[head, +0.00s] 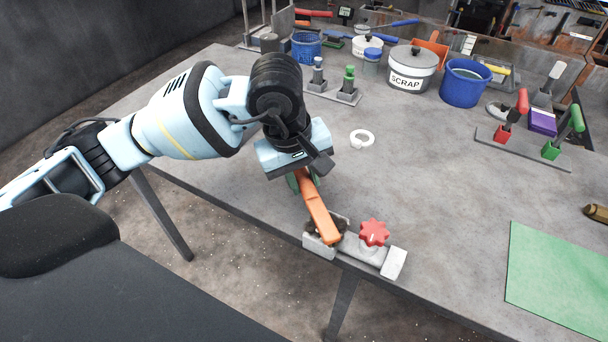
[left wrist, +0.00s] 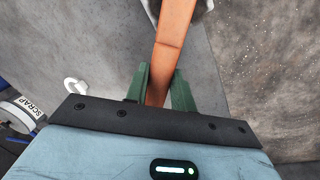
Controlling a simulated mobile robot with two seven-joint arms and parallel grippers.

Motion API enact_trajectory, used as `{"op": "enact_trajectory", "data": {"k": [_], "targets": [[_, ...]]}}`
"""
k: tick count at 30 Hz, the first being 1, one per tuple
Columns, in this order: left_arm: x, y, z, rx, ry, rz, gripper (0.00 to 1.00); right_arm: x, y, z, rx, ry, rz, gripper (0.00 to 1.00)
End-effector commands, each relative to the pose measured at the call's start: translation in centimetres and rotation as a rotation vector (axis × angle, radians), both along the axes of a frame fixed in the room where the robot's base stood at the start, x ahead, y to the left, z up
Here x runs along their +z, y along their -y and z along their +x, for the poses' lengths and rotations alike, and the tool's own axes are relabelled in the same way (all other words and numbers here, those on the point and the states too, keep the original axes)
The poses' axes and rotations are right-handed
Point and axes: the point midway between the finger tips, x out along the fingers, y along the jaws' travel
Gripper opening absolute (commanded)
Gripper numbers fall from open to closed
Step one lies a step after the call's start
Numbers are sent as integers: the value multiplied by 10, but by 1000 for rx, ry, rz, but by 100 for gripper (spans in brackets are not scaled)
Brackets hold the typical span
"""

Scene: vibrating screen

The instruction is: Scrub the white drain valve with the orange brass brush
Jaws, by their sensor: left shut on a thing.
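The white drain valve (head: 394,263) lies at the table's front edge in the head view, with a red star-shaped knob (head: 374,233) on top. My left gripper (head: 301,180) is shut on the handle of the orange brass brush (head: 319,213). The brush slants down from the fingers, and its dark bristle end is at the valve's left end. Firm contact there is hard to tell. In the left wrist view the orange handle (left wrist: 173,45) runs up between the green fingers (left wrist: 160,84); the bristles are out of that view. My right gripper is not in view.
A white ring (head: 362,139) lies on the table (head: 440,180) behind the valve. A green mat (head: 555,280) lies at the right. The scrap pot (head: 411,70), a blue bucket (head: 464,84) and upright-handled tools stand farther back. The table's middle is mostly clear.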

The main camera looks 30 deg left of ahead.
Motion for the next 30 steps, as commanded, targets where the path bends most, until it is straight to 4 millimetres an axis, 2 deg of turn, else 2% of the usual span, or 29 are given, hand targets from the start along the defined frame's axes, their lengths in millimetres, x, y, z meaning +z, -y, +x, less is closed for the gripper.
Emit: {"op": "enact_trajectory", "data": {"k": [7,17,18,24,30], "targets": [[-1,0,3,1,0,0,3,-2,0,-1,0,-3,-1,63],[-5,1,24,2,-2,2,3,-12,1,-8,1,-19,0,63],[-5,1,24,2,-2,2,0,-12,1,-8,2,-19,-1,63],[-4,0,22,1,-2,3,0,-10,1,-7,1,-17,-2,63],[-2,-1,8,-1,-3,4,0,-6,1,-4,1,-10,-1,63]]}}
